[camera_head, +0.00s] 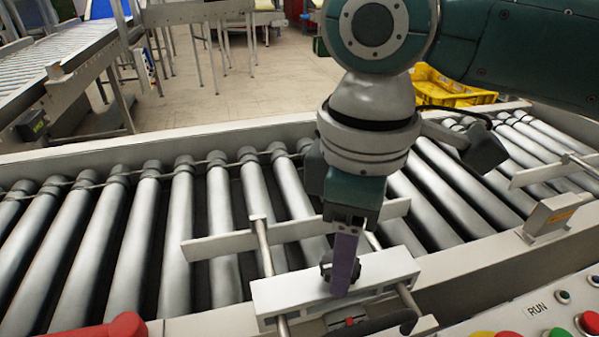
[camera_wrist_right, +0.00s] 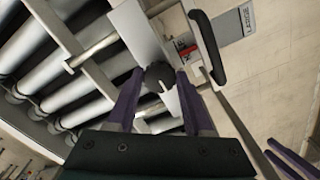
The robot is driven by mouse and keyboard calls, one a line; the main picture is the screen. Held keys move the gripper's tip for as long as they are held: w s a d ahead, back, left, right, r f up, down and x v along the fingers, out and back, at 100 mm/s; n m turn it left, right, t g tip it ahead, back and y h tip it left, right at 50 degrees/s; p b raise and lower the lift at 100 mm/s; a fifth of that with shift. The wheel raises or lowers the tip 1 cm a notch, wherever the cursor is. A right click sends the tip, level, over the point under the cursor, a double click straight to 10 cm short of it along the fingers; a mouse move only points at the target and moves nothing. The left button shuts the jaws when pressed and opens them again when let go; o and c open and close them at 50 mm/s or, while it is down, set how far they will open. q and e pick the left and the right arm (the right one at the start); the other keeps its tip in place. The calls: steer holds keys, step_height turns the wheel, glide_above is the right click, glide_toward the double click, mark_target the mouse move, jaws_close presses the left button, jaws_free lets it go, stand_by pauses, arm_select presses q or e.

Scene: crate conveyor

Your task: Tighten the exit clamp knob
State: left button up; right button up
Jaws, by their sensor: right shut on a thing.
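The exit clamp is a white block (camera_head: 288,296) on metal rods at the near edge of the roller conveyor. Its black knob (camera_head: 326,268) sits on top and also shows in the right wrist view (camera_wrist_right: 158,75). My right gripper (camera_head: 343,270) points down from above, its purple fingers either side of the knob. In the right wrist view the right gripper (camera_wrist_right: 162,88) is shut on the knob, which is partly hidden between the fingers. Two purple bars (camera_wrist_right: 292,160), which look like my left gripper's fingers, show at the lower right there; the head view does not show that gripper.
A flat guide rail (camera_head: 222,245) crosses above the rollers beside the clamp. A black lever handle (camera_wrist_right: 208,48) is close to the knob. A control panel (camera_head: 535,309) with coloured buttons is at the lower right. A red object (camera_head: 95,331) is at the lower left.

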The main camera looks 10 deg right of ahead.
jaws_close()
steer(key=shift+r+m+p, duration=0.2)
steer(key=shift+m+p, duration=0.3)
steer(key=shift+p, duration=0.45)
steer(key=m+p, duration=0.6)
steer(key=p, duration=0.1)
steer(key=shift+s+a, duration=0.15)
steer(key=m+p, duration=0.3)
steer(key=m, duration=0.1)
steer(key=m+p, duration=0.2)
steer(key=m, duration=0.2)
steer(key=shift+a+f, duration=0.1)
steer(key=shift+m+p, duration=0.45)
steer(key=shift+m, duration=1.05)
steer(key=shift+f, duration=0.1)
